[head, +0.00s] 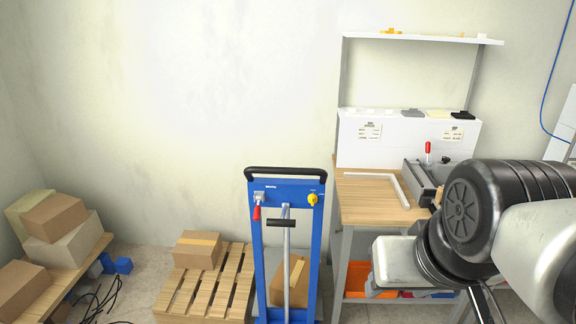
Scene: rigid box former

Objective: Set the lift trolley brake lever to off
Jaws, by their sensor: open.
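The blue lift trolley (258,262) stands upright in the lower middle of the head view, with a black push handle (286,171) across its top. A small lever with a red grip (257,213) hangs down from a pale mount at the upper left of its panel, and I take it to be the brake lever. Its markings are too small to read. A yellow knob (312,199) is at the panel's upper right. My arm fills the right side, well apart from the trolley. I cannot make out my gripper's fingers.
A wooden workbench (376,205) with a red-handled clamp (428,150) stands right of the trolley, partly behind my arm. A pallet (178,290) with a carton (198,250) is at left. Black cables (97,300) lie on the floor farther left.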

